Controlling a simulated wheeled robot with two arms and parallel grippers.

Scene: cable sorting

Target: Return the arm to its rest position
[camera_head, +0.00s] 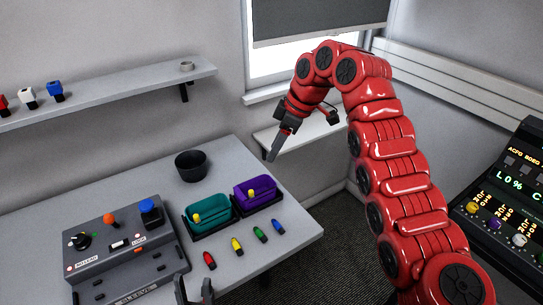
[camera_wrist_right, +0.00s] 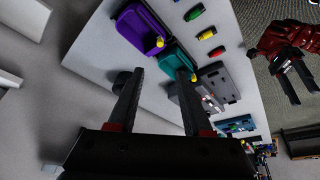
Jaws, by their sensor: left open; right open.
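My right arm, red and segmented, arches up in the head view, with its gripper (camera_head: 273,157) pointing down beyond the table's back right edge. In the right wrist view the right gripper (camera_wrist_right: 157,72) is open, its two fingers apart with nothing between them. My left gripper (camera_head: 194,292) shows at the bottom edge of the head view, its two fingertips apart and empty. It also shows in the right wrist view (camera_wrist_right: 296,92) at the right. The teal bin (camera_head: 209,215) and the purple bin (camera_head: 254,192) each have a yellow connector by them.
Red (camera_head: 209,261), yellow (camera_head: 237,247), green (camera_head: 259,235) and blue (camera_head: 278,226) connectors lie on the table (camera_head: 140,180). A black bowl (camera_head: 191,165) and a grey control box (camera_head: 125,250) stand there too. A console (camera_head: 505,200) is at the right. The wall shelf (camera_head: 110,98) is at left.

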